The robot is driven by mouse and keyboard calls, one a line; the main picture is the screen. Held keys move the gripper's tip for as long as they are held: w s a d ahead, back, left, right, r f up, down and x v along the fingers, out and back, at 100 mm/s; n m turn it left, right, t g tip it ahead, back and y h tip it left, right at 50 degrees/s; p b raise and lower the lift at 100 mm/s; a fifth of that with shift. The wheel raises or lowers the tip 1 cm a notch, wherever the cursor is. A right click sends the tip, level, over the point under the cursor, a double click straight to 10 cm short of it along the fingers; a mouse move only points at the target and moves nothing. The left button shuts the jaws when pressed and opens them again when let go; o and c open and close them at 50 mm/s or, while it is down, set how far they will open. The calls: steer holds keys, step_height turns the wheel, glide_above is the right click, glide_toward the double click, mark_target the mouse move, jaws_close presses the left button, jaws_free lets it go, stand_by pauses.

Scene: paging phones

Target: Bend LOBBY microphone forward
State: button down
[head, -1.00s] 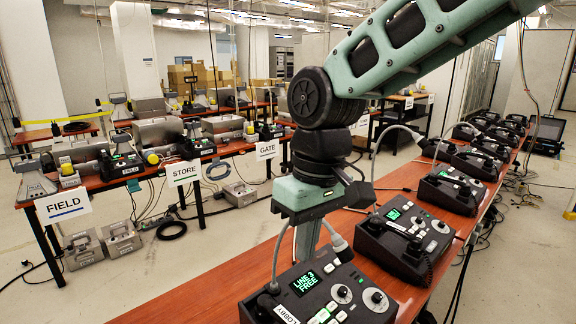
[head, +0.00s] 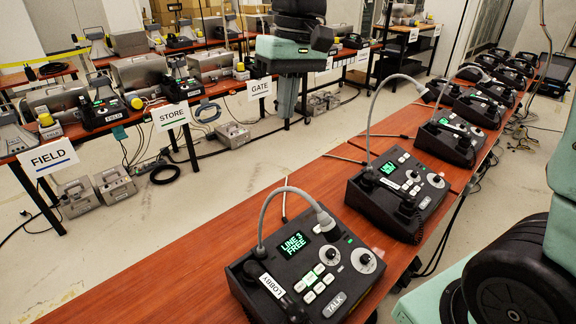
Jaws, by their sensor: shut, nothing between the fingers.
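The LOBBY microphone (head: 284,192) is a grey gooseneck on the nearest black paging phone (head: 305,262). It rises from the phone's left side near the LOBBY label (head: 271,285), arches up and over to the right, and its head (head: 326,220) hangs over the phone's far edge. The phone's screen reads LINE 3 FREE. My gripper (head: 287,118) shows at the upper middle, pointing down, shut and empty. It appears well above the microphone in the picture, apart from it.
A second phone (head: 400,190) with its own tall gooseneck (head: 372,110) stands behind on the same wooden table (head: 200,265), with several more farther back. Another bench with the FIELD sign (head: 46,158) is at left. The table left of the LOBBY phone is clear.

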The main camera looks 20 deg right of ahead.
steer(key=s+a+f+p, duration=0.1)
steer(key=s+f+p, duration=0.2)
steer(key=f, duration=0.9)
steer(key=shift+p, duration=0.4)
steer(key=shift+a, duration=0.1)
